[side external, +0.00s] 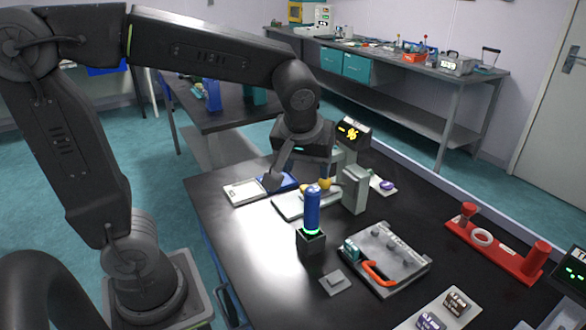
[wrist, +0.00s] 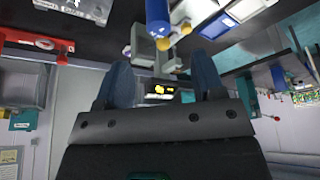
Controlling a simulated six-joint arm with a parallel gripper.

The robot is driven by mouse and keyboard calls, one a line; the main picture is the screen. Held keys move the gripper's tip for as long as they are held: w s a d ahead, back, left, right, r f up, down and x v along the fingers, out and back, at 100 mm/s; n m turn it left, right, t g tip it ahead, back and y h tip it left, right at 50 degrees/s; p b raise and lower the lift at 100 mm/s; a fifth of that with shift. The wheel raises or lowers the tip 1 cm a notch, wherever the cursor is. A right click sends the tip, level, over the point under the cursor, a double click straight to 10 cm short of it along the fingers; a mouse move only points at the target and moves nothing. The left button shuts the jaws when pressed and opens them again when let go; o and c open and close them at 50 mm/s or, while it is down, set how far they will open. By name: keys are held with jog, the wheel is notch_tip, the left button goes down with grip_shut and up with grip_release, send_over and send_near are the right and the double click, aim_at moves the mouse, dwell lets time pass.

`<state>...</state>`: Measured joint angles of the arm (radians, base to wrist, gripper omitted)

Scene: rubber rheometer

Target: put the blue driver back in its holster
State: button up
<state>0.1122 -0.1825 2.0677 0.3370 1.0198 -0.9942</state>
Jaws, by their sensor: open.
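The blue driver (side external: 312,208) stands upright in its dark square holster (side external: 312,252) on the black bench, with a green glowing ring at the joint. My gripper (side external: 298,182) is behind and above the driver, open and empty. One finger points down to the left; the other is largely hidden. In the wrist view the open fingers (wrist: 162,75) are spread, and the blue driver (wrist: 157,20) shows at the top edge, apart from them. The holster cannot be made out there.
A grey panel with an orange handle (side external: 380,274) lies right of the holster. A red stand (side external: 495,250) is farther right. A grey instrument with a yellow display (side external: 350,133) and yellow knobs (side external: 327,184) is close to my gripper. The bench's front left is clear.

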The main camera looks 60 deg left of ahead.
jog(key=s+d+m+t+h, duration=0.1)
jog(key=s+m+t+h, duration=0.1)
jog(key=s+m, duration=0.6)
jog(key=s+h, duration=0.1)
jog(key=s, duration=0.2)
jog(key=shift+s+d, duration=0.3)
dwell(0.6)
